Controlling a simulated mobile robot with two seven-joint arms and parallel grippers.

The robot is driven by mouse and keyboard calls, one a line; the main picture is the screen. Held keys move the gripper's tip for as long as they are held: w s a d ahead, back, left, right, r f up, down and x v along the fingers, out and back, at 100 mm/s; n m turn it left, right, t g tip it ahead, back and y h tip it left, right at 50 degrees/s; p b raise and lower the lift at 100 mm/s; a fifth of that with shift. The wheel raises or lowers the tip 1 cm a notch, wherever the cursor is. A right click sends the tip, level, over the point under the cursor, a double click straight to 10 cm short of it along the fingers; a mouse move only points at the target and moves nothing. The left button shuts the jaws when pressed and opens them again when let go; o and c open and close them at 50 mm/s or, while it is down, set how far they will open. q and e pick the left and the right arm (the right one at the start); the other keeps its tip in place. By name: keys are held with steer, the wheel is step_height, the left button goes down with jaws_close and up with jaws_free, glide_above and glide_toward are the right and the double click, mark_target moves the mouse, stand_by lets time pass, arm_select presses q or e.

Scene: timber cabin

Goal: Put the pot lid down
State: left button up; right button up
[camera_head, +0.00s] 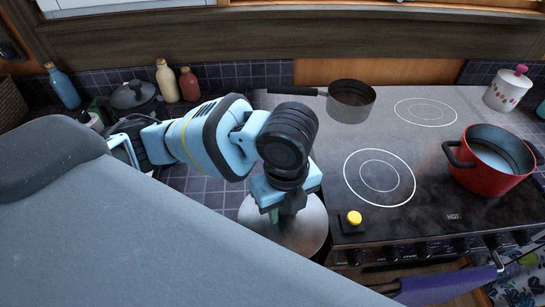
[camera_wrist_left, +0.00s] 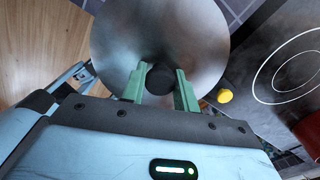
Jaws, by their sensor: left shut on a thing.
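The pot lid (camera_head: 309,232) is a round, shiny metal disc with a dark knob (camera_wrist_left: 160,77). My left gripper (camera_head: 283,212) is above the lid, and the wrist view shows its two green fingers shut on the knob. In the head view the lid is at the left front corner of the stove, over the tiled counter edge. My wrist hides part of it. I cannot tell whether the lid touches the surface below. My right gripper is not in view.
The black stove (camera_head: 405,165) has bare rings and a yellow-topped item (camera_head: 354,218) near its front left. A red pot (camera_head: 480,178) stands right and a saucepan (camera_head: 350,103) at the back. Bottles (camera_head: 166,82) and a dark pot (camera_head: 133,96) stand at the back left.

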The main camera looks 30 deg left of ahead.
arm_select(q)
steer(key=shift+w, duration=0.25)
steer(key=shift+s, duration=0.1)
steer(key=shift+a, duration=0.2)
steer(key=w+a, duration=0.6)
steer(key=w+a+f, duration=0.1)
steer(key=w+a, duration=0.2)
steer(key=a, duration=0.1)
steer(key=shift+f+b, duration=0.1)
steer(key=shift+b, duration=0.25)
steer(key=shift+w+a, duration=0.25)
steer(key=shift+a, duration=0.15)
steer(key=shift+w+a, duration=0.25)
steer(key=f, duration=0.3)
steer(key=shift+w+a+f, duration=0.1)
steer(key=shift+w+a, duration=0.05)
steer(key=shift+a, duration=0.15)
steer(key=shift+f, duration=0.2)
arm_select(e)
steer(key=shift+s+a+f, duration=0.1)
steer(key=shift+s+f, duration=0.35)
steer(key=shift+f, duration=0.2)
arm_select(q)
steer(key=shift+f, duration=0.15)
